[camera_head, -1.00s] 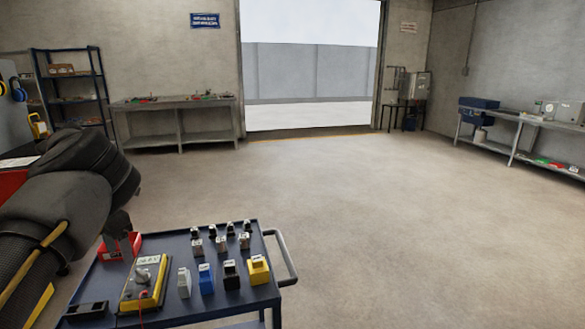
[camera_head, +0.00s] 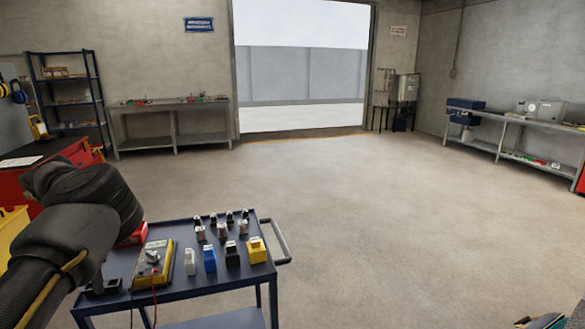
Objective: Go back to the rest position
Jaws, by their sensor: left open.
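My left arm comes in from the left as a thick black forearm and wrist. My left gripper (camera_head: 120,238) is open, mostly hidden by the wrist, near the left edge of the blue trolley (camera_head: 190,285). I see nothing held in it. A red box (camera_head: 136,236), partly covered by the arm, stands on the trolley beside it. My right gripper is not in view.
The trolley carries a yellow meter (camera_head: 153,262) with a red lead, and several small blocks, including a blue one (camera_head: 209,260) and a yellow one (camera_head: 256,250). A red cabinet (camera_head: 20,185) stands at left. The central floor (camera_head: 370,210) is clear.

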